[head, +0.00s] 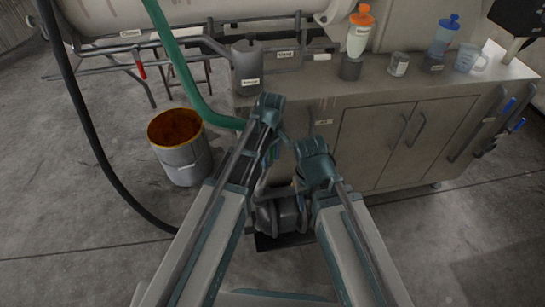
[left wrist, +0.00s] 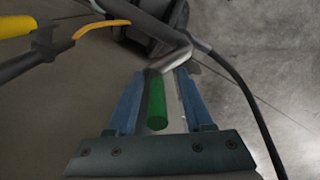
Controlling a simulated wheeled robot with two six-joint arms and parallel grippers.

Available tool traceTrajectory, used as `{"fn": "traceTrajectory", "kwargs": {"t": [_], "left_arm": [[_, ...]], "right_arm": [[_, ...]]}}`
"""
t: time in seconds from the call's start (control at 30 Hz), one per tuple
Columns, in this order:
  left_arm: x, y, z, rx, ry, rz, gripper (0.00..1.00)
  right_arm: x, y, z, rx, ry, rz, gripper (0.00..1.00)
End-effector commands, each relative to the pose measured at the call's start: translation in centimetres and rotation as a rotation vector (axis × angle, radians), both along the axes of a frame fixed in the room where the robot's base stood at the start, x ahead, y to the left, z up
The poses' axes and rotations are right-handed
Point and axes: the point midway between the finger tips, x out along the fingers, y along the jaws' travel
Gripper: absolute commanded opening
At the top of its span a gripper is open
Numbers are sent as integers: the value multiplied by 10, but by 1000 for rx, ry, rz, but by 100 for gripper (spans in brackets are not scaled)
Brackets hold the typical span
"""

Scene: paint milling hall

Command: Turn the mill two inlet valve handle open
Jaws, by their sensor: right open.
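A valve handle with a green grip (left wrist: 157,102) on a bent metal lever shows in the left wrist view. My left gripper (left wrist: 159,76) has its two blue fingers on either side of the grip, with a gap visible on each side. In the head view my left gripper (head: 272,155) points down in front of the cabinet, and the valve there is mostly hidden by my arms. My right gripper (head: 300,180) is beside it on the right, open, largely hidden below its wrist. I cannot read which mill the handle belongs to.
A cabinet (head: 375,150) carries bottles and cups on top. An open drum (head: 182,150) stands at the left. A green hose (head: 180,70) and a black hose (head: 85,130) hang nearby. A yellow handle (left wrist: 16,26) shows in the left wrist view. The floor at far left is clear.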

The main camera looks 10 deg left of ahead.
Motion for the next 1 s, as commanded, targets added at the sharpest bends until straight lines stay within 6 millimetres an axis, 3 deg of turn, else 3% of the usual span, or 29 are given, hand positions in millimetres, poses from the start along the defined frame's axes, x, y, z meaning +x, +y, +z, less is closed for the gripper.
{"fn": "traceTrajectory", "kwargs": {"t": [0.73, 1.0], "left_arm": [[2, -1, 1, 0, -6, -3, 51], [2, -2, 17, -1, -6, -4, 51]], "right_arm": [[0, 0, 1, 0, 0, 0, 50], [0, 0, 17, 0, 0, 0, 50]]}}
